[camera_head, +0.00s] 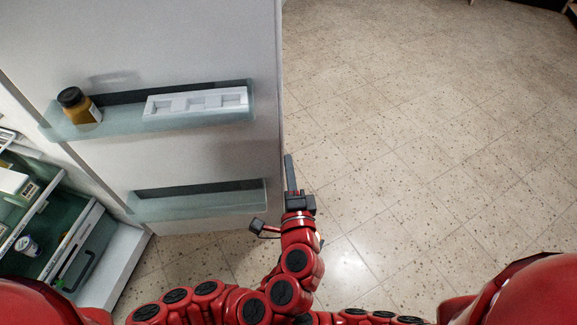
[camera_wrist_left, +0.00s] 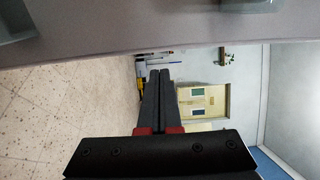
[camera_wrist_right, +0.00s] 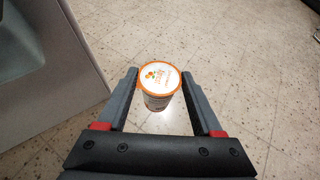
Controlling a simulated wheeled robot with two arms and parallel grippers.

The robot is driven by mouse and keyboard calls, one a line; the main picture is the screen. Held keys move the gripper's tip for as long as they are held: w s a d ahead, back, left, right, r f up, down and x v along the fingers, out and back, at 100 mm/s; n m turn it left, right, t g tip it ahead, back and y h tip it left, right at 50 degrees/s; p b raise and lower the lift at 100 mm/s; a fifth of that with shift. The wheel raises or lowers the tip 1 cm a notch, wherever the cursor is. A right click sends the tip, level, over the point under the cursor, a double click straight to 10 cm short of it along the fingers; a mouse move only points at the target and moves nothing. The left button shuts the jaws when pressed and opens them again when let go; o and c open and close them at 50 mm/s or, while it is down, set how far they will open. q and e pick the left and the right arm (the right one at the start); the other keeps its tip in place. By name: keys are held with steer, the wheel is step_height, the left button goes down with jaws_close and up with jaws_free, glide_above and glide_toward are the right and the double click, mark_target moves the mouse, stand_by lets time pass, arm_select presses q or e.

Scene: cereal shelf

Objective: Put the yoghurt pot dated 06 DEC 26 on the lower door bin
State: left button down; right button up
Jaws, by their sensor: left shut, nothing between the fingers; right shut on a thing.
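A yoghurt pot (camera_wrist_right: 160,83) with a white lid and orange rim sits between the fingers of my right gripper (camera_wrist_right: 164,88) in the right wrist view, held above the floor. Its date cannot be read, and it does not show in the head view. The lower door bin (camera_head: 200,205) is a clear empty shelf on the open fridge door. My left gripper (camera_head: 289,172) is shut and empty at the door's free edge, right of the bin. In the left wrist view its fingers (camera_wrist_left: 159,75) meet.
The upper door bin (camera_head: 127,124) holds a dark-capped brown jar (camera_head: 82,107) and a white tray (camera_head: 195,103). The fridge interior with drawers (camera_head: 70,235) is at the left, with a can (camera_head: 27,246) inside. Bare speckled floor (camera_head: 430,130) lies right of the door.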

mark_target(283, 123)
arm_select(q)
steer(key=w, duration=1)
steer(key=shift+w+a+b, duration=0.15)
steer(key=shift+a+b, duration=0.15)
steer(key=shift+b, duration=0.05)
arm_select(e)
steer(key=shift+f, duration=0.35)
